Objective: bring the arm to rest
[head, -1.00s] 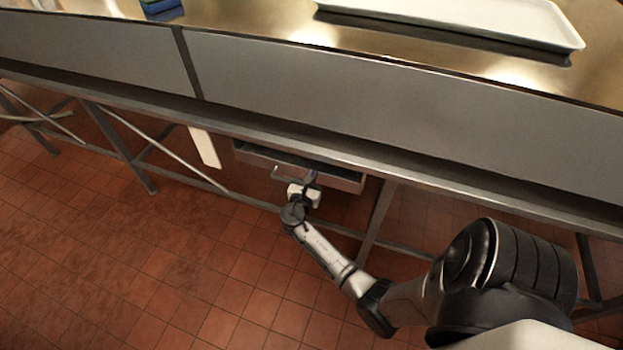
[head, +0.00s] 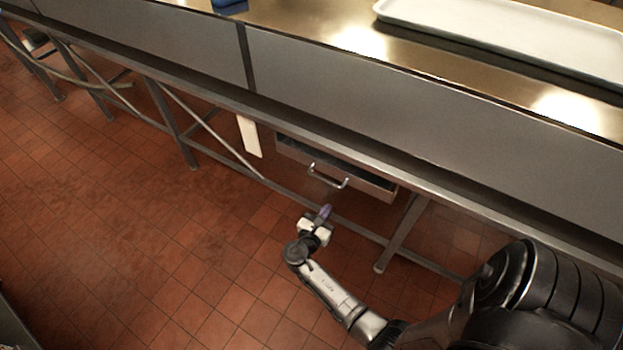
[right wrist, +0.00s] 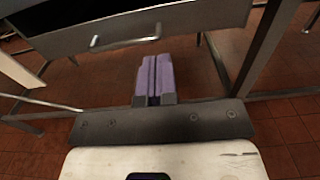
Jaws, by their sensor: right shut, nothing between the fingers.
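My right gripper (head: 324,213) is low over the tiled floor, in front of the drawer under the counter and apart from its handle. In the right wrist view its two purple fingers (right wrist: 154,77) lie side by side, shut, with nothing between them. My right arm comes in from the lower right of the head view. My left gripper is not in view.
A drawer (head: 372,184) under the counter stands somewhat open, its metal handle (head: 328,177) facing the gripper. The counter (head: 440,110) runs across above, with a white tray (head: 510,35) on top. Table legs and braces stand beside the drawer. The red tiled floor (head: 120,230) is clear.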

